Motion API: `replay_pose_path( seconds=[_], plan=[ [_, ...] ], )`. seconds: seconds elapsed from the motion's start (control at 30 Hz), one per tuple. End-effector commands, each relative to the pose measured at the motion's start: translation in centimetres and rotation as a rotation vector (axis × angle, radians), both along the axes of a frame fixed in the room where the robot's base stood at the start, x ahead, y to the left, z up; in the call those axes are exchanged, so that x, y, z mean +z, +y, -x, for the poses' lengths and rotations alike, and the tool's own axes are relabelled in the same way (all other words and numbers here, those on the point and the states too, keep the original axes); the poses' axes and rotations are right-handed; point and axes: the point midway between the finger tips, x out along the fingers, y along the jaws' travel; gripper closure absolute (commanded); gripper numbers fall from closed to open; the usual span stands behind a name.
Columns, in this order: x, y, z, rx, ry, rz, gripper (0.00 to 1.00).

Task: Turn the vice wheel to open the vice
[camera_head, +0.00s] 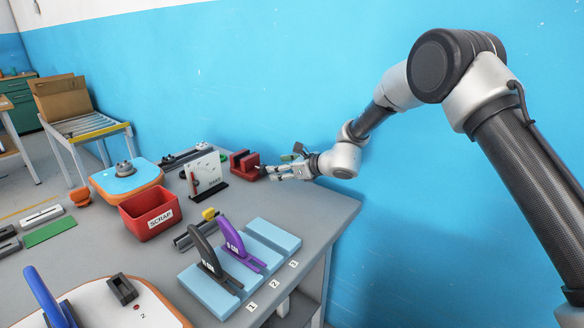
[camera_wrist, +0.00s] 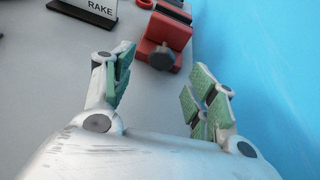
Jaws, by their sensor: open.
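The red vice (camera_head: 243,162) stands near the back edge of the table, by the blue wall. In the wrist view the vice (camera_wrist: 168,28) is at the top, with its dark round wheel (camera_wrist: 162,58) facing my gripper. My gripper (camera_head: 272,172) is close in front of the vice, on its right side in the head view. In the wrist view my gripper (camera_wrist: 158,80) is open and empty, its green-padded fingers spread. The wheel shows beyond the gap between the fingers, apart from them. In the head view the wheel is too small to make out.
A white "RAKE" sign (camera_head: 205,173) on a black foot stands left of the vice. A red scrap bin (camera_head: 150,213) and a blue rack (camera_head: 272,236) with black and purple-handled tools are nearer. The blue wall (camera_wrist: 270,60) is close on the right.

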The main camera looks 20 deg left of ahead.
Motion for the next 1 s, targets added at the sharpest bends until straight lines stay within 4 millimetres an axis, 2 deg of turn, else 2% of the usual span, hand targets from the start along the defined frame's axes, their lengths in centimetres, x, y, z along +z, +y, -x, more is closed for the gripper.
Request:
replay_pose_path(
  seconds=[0.27, 0.7, 1.0],
  plan=[
    [-0.5, 0.4, -0.3, -0.037, 0.080, -0.020, 0.43],
    [-2.9, 5.9, -2.6, -0.038, 0.080, -0.021, 0.43],
    [-3.2, 6.5, -2.9, -0.039, 0.080, -0.020, 0.43]
  ],
)
